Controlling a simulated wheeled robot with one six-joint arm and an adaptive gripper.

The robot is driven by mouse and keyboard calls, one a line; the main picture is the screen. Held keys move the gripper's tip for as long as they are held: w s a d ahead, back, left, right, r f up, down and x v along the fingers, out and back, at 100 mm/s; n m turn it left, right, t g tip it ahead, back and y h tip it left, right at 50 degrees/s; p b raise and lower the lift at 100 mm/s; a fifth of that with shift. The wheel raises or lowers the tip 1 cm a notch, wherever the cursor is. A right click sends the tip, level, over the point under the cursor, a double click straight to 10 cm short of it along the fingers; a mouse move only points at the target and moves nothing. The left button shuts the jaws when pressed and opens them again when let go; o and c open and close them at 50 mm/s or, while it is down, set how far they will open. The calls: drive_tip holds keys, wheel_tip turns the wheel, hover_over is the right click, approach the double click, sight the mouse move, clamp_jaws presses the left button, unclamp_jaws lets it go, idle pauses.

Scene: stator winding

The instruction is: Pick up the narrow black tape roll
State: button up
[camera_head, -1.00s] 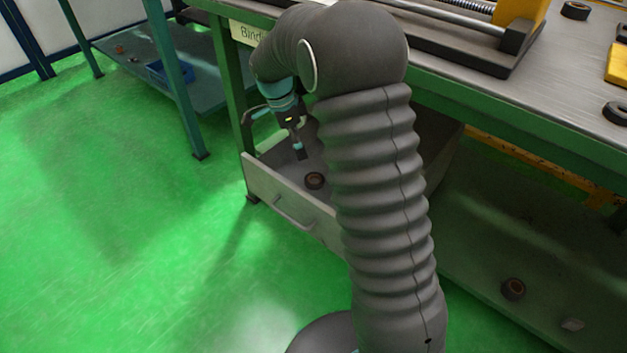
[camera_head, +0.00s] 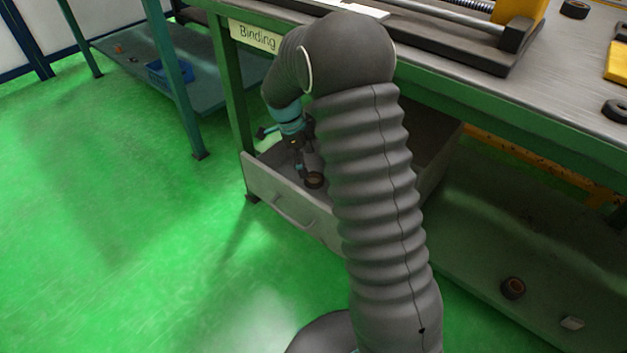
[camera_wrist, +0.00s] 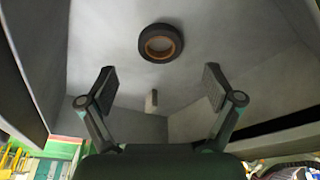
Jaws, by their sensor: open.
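A black tape roll with a brown core (camera_wrist: 161,43) lies flat on the drawer floor, ahead of my gripper's fingertips in the wrist view. It also shows in the head view (camera_head: 313,180), just right of the fingers. My gripper (camera_wrist: 157,84) is open and empty, with its two fingers wide apart and the roll centred beyond the gap. In the head view my gripper (camera_head: 302,176) is down inside the open drawer, close to the roll. I cannot tell the exact gap in height.
Other black rolls lie on the benchtop (camera_head: 574,10) and the lower shelf (camera_head: 513,288). A small grey piece (camera_wrist: 152,101) is between the fingers in the wrist view.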

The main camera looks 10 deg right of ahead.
sight(315, 182)
drive_tip(key=shift+x, duration=2.85)
drive_tip(key=c, duration=1.1)
